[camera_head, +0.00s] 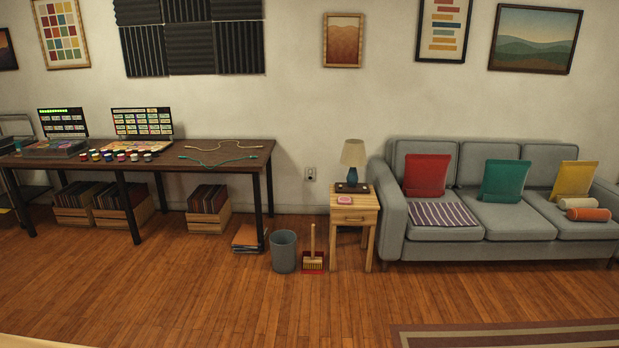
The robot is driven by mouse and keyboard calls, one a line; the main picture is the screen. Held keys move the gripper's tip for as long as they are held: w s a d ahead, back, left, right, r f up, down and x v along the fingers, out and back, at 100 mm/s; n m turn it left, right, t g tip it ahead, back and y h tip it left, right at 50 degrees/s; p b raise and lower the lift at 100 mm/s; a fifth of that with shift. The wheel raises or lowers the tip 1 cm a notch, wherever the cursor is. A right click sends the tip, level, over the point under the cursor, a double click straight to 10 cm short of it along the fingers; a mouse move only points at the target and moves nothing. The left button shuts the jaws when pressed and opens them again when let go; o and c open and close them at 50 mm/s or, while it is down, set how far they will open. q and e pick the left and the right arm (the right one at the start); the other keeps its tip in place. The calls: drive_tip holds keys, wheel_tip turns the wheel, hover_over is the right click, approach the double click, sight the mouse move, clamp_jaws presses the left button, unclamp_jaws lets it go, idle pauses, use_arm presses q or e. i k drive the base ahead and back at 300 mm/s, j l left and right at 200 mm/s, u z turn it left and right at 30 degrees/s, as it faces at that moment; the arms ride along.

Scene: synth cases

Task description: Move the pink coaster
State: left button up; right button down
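A small pink coaster (344,199) lies on top of the wooden side table (357,215), near its front edge. A lamp (353,158) with a cream shade and dark blue base stands behind it on the same table. A dark flat object (352,188) lies around the foot of the lamp. The side table has a drawer, which looks closed. Neither of my grippers shows in the head view.
A grey sofa (480,212) with cushions stands right of the side table. A grey bin (284,251) and a brush with a red dustpan (312,262) stand left of it. The wooden floor (230,305) in front is clear.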

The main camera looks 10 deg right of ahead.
sight(342, 200)
drive_tip(key=i+l+z, duration=0.1)
drive_tip(key=i, duration=0.8)
drive_tip(key=i+l, duration=0.15)
drive_tip(key=i, duration=0.8)
drive_tip(key=i+l+u, duration=0.25)
drive_tip(key=i+l, duration=0.2)
drive_tip(key=l, duration=0.2)
drive_tip(key=i+l+u, duration=0.3)
drive_tip(key=l, duration=0.4)
drive_tip(key=i+l+u, duration=0.15)
drive_tip(key=l, duration=0.25)
drive_tip(key=i+l+u, duration=0.1)
drive_tip(key=i+l, duration=0.15)
drive_tip(key=l, duration=0.15)
drive_tip(key=i+l+u, duration=0.15)
drive_tip(key=l, duration=0.3)
